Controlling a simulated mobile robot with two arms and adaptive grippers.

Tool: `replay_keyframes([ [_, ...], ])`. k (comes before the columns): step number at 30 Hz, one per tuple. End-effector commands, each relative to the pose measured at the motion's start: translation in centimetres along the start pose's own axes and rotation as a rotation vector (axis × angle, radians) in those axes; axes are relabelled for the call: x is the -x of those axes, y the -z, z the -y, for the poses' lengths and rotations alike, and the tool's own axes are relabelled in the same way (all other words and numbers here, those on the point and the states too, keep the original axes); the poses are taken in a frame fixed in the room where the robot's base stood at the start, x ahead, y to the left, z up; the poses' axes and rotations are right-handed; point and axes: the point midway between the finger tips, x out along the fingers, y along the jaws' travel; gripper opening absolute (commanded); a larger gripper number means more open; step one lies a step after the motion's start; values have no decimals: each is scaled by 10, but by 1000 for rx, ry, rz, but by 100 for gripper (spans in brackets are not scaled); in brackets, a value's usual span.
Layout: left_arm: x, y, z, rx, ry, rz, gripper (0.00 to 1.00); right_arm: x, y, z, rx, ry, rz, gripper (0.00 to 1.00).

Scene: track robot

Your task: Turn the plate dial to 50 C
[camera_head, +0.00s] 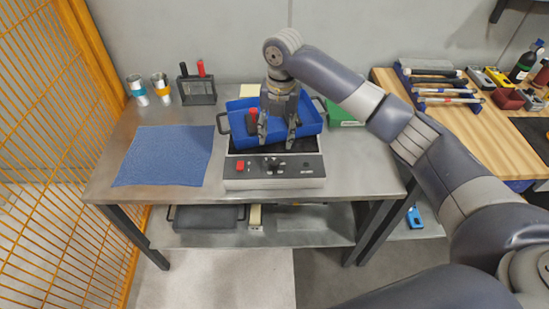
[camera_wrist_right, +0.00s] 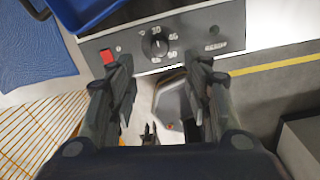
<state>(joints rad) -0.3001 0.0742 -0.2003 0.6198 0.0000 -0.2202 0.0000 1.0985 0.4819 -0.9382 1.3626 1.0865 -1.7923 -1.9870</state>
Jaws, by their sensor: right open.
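The hot plate (camera_head: 240,180) is a grey box with a dark top, standing at the front of the metal table. Its dial (camera_wrist_right: 157,46) is a dark round knob in the front panel, with numbers printed around it; I cannot read its setting surely. The dial also shows in the head view (camera_head: 271,163). My right gripper (camera_head: 277,140) points down above the plate, behind the front panel in the picture. Its fingers are apart and empty, and in the right wrist view (camera_wrist_right: 160,70) the dial lies between and beyond the fingertips. My left gripper is out of view.
A blue tray (camera_head: 312,122) with dark handles rests on the plate, behind the dial. A red switch (camera_wrist_right: 107,56) is left of the dial. A blue cloth (camera_head: 165,155), two cups and a black rack (camera_head: 197,92) are further left. An orange mesh fence borders the left.

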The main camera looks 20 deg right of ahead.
Motion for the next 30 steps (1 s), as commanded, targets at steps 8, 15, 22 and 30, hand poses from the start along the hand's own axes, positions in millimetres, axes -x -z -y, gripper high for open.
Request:
replay_keyframes([
  [8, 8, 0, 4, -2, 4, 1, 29, -45, 1, 1, -3, 4, -4, 46],
  [15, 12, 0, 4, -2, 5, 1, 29, -86, 1, 0, -3, 1, -1, 46],
  [22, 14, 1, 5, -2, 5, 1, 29, -104, 1, 0, -2, 0, 0, 46],
  [30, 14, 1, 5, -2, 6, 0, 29, -105, 0, 0, -2, 0, 1, 46],
])
